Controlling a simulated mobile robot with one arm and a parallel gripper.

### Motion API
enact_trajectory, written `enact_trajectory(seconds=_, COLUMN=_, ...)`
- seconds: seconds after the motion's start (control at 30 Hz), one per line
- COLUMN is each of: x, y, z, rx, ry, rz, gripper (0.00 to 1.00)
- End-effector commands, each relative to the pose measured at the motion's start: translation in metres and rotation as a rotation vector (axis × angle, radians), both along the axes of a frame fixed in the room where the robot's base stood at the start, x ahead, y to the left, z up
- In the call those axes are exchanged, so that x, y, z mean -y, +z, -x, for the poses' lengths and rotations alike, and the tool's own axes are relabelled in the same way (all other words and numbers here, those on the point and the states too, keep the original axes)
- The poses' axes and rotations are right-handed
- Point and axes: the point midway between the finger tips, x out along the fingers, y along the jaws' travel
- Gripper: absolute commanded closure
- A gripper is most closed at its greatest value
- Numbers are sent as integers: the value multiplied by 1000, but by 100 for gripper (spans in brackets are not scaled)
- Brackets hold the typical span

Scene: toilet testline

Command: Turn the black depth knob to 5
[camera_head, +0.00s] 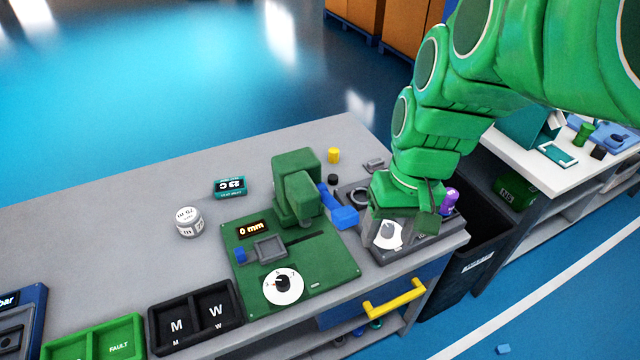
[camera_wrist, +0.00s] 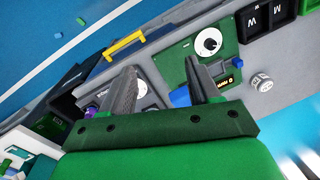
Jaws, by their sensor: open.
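The black depth knob (camera_head: 283,283) sits at the centre of a white dial at the front of the green machine (camera_head: 340,262). The machine's display (camera_head: 251,229) reads "0 mm". The knob also shows in the wrist view (camera_wrist: 209,43), beyond the fingertips. Its pointer setting is too small to read surely. My gripper (camera_head: 400,232) is open and empty, above the grey device to the right of the green machine. In the wrist view its fingers (camera_wrist: 160,66) are spread apart, with the grey device's white dial (camera_wrist: 139,88) showing between them. My gripper is apart from the depth knob.
The grey device (camera_head: 408,248) has its own white dial (camera_head: 388,236). A blue part (camera_head: 342,213) juts from the machine beside my gripper. A yellow handle (camera_head: 394,298) is on the bench front. Black trays (camera_head: 195,349) lie left of the knob. A white jar (camera_head: 189,222) stands behind.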

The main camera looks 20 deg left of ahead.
Motion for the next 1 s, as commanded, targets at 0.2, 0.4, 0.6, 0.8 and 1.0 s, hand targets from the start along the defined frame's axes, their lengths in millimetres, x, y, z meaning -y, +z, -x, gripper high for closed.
enact_trajectory(seconds=0.2, x=-64, y=-13, z=-16, rx=3, ry=178, rz=4, gripper=39)
enact_trajectory(seconds=0.4, x=-108, y=-35, z=-21, rx=-4, ry=335, rz=43, gripper=39)
enact_trajectory(seconds=0.6, x=-144, y=-64, z=-20, rx=-18, ry=493, rz=104, gripper=39)
enact_trajectory(seconds=0.8, x=-175, y=-97, z=-16, rx=-32, ry=659, rz=182, gripper=39)
enact_trajectory(seconds=1.0, x=-203, y=-133, z=-7, rx=-46, ry=834, rz=268, gripper=39)
